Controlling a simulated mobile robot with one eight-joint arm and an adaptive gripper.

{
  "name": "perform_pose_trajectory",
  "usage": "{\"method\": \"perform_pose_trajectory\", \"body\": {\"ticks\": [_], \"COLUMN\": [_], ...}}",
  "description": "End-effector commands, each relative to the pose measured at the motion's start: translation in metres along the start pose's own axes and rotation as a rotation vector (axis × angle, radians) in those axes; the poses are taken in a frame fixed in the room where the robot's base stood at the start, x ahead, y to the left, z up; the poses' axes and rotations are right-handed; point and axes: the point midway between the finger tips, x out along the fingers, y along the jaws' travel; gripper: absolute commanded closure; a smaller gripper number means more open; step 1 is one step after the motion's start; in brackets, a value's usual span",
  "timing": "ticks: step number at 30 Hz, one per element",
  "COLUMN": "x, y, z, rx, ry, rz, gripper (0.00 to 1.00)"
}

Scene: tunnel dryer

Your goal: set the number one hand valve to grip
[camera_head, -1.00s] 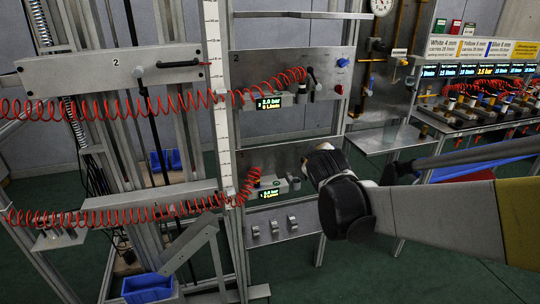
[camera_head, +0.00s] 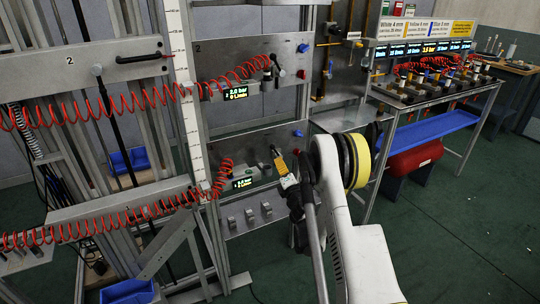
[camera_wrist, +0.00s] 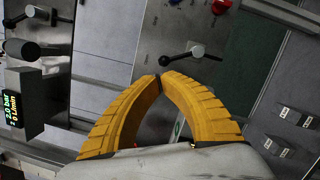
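My gripper (camera_wrist: 159,77) has two yellow fingers whose tips meet just below the black ball in that picture. Nothing shows between them; I cannot tell whether they touch the ball.
The upper panel (camera_head: 233,65), marked 2, carries another lever valve (camera_wrist: 30,14). A display (camera_wrist: 13,108) reads 2.0 bar. Red coiled hoses (camera_head: 130,105) cross to the left. Several switches (camera_head: 250,214) sit below. A red tank (camera_head: 415,158) is under the right bench.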

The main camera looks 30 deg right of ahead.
Motion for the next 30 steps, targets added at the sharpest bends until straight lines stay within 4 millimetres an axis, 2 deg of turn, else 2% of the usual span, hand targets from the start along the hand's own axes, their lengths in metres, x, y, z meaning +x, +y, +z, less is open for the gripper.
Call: {"method": "perform_pose_trajectory", "body": {"ticks": [3, 6, 19, 23, 30], "x": [-0.005, -0.007, -0.004, 0.011, 0.055], "y": [-0.018, -0.024, -0.024, -0.022, -0.027], "z": [-0.008, -0.012, -0.013, -0.013, -0.016], "rx": [-0.057, -0.081, -0.085, -0.084, -0.083], "ry": [0.017, 0.025, 0.027, 0.028, 0.027], "rz": [0.016, 0.023, 0.024, 0.025, 0.024], "gripper": [1.00, 1.00, 1.00, 1.00, 1.00]}}
